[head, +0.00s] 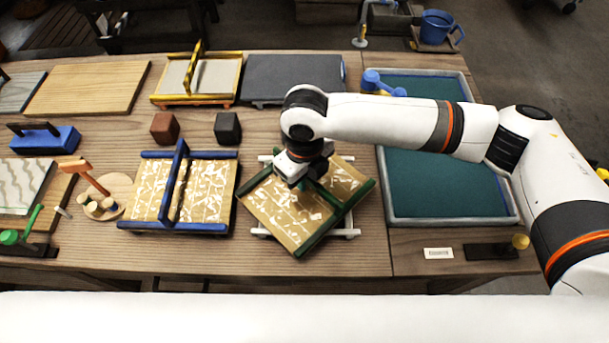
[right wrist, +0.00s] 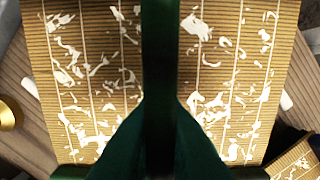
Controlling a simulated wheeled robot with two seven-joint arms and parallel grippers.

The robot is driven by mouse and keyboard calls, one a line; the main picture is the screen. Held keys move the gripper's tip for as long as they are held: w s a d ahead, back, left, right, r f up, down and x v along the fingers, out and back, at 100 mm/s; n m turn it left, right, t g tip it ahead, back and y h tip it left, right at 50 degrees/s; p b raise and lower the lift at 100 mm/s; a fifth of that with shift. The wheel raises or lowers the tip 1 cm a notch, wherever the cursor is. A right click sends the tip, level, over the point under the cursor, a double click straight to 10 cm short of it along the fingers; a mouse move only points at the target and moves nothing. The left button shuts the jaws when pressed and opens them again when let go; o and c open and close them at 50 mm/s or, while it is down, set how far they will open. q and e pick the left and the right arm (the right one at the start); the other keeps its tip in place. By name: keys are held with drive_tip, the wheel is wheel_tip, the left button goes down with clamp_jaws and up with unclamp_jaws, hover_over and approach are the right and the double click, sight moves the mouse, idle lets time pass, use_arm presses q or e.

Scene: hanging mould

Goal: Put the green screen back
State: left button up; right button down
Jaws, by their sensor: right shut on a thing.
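The green screen (head: 295,208) is a tan slatted sheet with white flecks, green edge bars and a green bar across its middle. It is turned at an angle over a white stand (head: 351,233), whose ends show beneath it. I cannot tell whether it touches the stand. My right gripper (head: 306,182) is shut on the middle bar from above. In the right wrist view the green bar (right wrist: 160,70) runs down the centre with the flecked sheet (right wrist: 95,75) on both sides. My left gripper is not in view.
A similar blue-barred screen (head: 182,196) stands close on the left. A yellow-framed one (head: 198,77) and a dark grey slab (head: 290,77) lie behind. A grey-rimmed vat (head: 391,205) with teal contents is at right. Dark blocks (head: 228,128) sit behind the blue-barred screen.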

drive_tip(key=shift+f, duration=0.3)
drive_tip(key=c, duration=1.5)
unclamp_jaws()
drive_tip(key=shift+r, duration=0.1)
wheel_tip(320, 180, up, 12)
drive_tip(key=shift+r, duration=0.25)
drive_tip(key=shift+f, duration=0.1)
